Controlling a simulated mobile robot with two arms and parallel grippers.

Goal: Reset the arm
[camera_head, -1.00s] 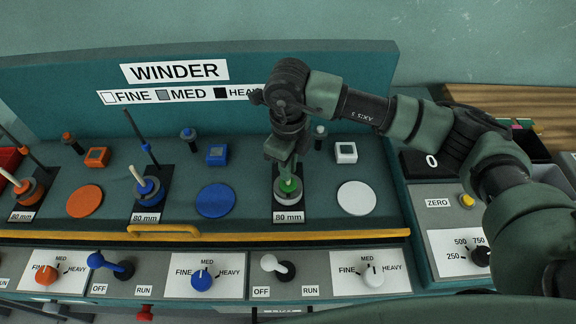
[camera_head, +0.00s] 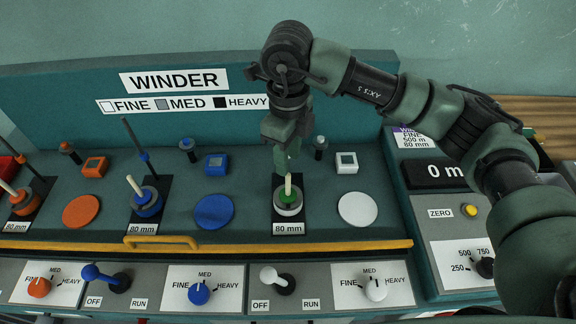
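My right arm comes in from the right in the head view. Its gripper (camera_head: 284,160) points down just above and behind the white spindle station, which holds a green-topped spool (camera_head: 287,200) with a pale peg standing up from it. The gripper looks clear of the peg. Its fingertips are small and dark here, so I cannot tell whether they are apart. My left gripper is not in view.
The winder panel has a blue spool station (camera_head: 147,203), a blue disc (camera_head: 214,211), a white disc (camera_head: 358,208) and a yellow rail (camera_head: 270,246). Below are a white lever (camera_head: 272,280) and a white knob (camera_head: 376,289). A counter display (camera_head: 441,173) stands right.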

